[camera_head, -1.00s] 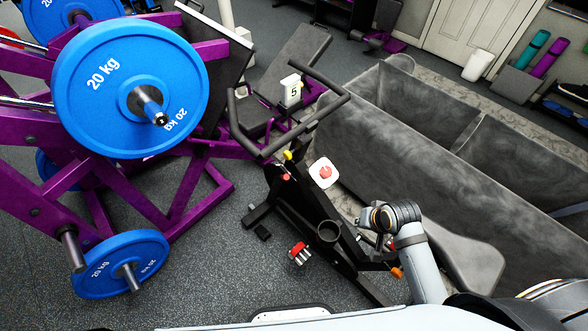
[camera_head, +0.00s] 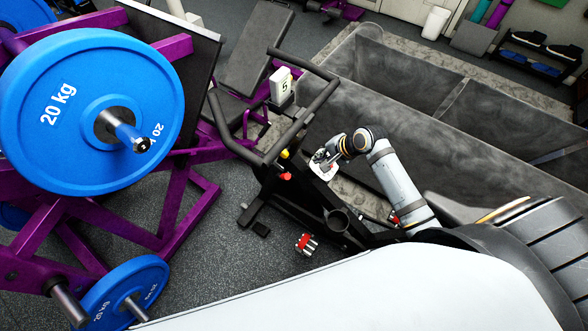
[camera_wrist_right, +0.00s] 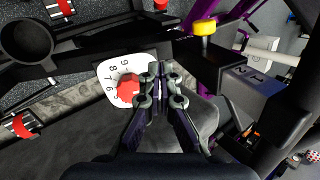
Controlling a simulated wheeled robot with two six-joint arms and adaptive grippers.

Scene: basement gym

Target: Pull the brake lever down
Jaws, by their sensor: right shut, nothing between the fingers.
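A black exercise bike (camera_head: 262,190) stands on the floor, with handlebars above. On its frame is a white dial plate with numbers (camera_wrist_right: 108,72) and a red knob (camera_wrist_right: 129,88); my gripper partly covers this plate in the head view. A yellow-topped knob (camera_head: 284,154) and a small red part (camera_head: 285,176) sit on the frame below the handlebars. The yellow one is upper right in the wrist view (camera_wrist_right: 204,27). I cannot tell which part is the brake lever. My right gripper (camera_head: 322,163) is shut and empty, its fingertips (camera_wrist_right: 160,74) just right of the red knob. My left gripper is out of view.
Blue weight plates (camera_head: 95,110) on a purple rack fill the left. A large grey tub-like structure (camera_head: 400,135) stands behind and right of the bike. Red-capped pieces (camera_head: 307,243) are low by the bike. Grey floor (camera_head: 210,270) is open in front.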

